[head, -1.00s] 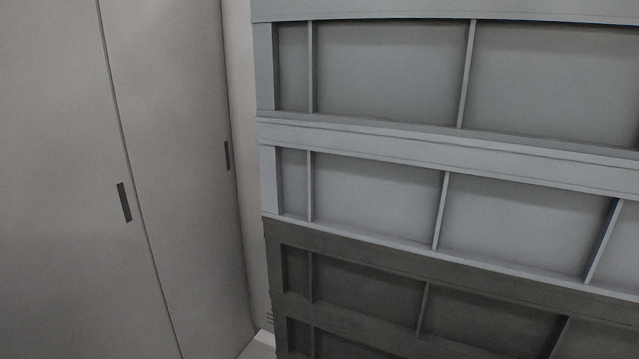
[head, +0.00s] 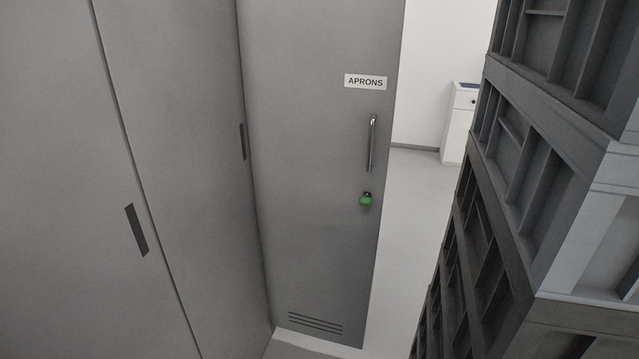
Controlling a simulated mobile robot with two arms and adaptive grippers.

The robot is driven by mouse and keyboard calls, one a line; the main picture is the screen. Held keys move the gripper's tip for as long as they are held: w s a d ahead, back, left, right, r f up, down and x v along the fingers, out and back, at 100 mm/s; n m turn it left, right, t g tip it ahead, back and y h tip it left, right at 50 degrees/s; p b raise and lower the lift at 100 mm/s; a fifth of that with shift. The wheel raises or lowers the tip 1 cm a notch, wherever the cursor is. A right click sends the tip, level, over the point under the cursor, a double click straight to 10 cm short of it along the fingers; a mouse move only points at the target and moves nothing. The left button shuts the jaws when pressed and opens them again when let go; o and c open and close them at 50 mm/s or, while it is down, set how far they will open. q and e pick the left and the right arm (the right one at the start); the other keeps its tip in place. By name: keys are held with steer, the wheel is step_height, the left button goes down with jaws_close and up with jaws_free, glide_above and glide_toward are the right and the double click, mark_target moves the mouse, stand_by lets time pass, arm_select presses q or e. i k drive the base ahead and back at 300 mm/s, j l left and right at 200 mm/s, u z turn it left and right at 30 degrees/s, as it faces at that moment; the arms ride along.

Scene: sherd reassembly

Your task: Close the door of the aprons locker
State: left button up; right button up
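The aprons locker door (head: 310,180) is a tall grey panel in the middle of the head view. It carries a white label reading APRONS (head: 366,82), an upright metal handle (head: 372,143) and a green lock piece (head: 366,199) below the handle, all near its right edge. Vent slots (head: 316,322) show near its bottom. Neither of my grippers is in view.
Grey cabinet panels (head: 185,200) with dark recessed pulls fill the left. A tall stack of grey crates (head: 560,180) stands close on the right. Between door and stack is open pale floor (head: 420,200), with a white cabinet (head: 459,125) farther back.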

mark_target(321, 77)
steer(key=i+j+z, duration=0.2)
steer(key=z, duration=0.15)
steer(key=i+j+z, duration=0.2)
steer(key=j+z, duration=0.2)
steer(key=j, duration=0.05)
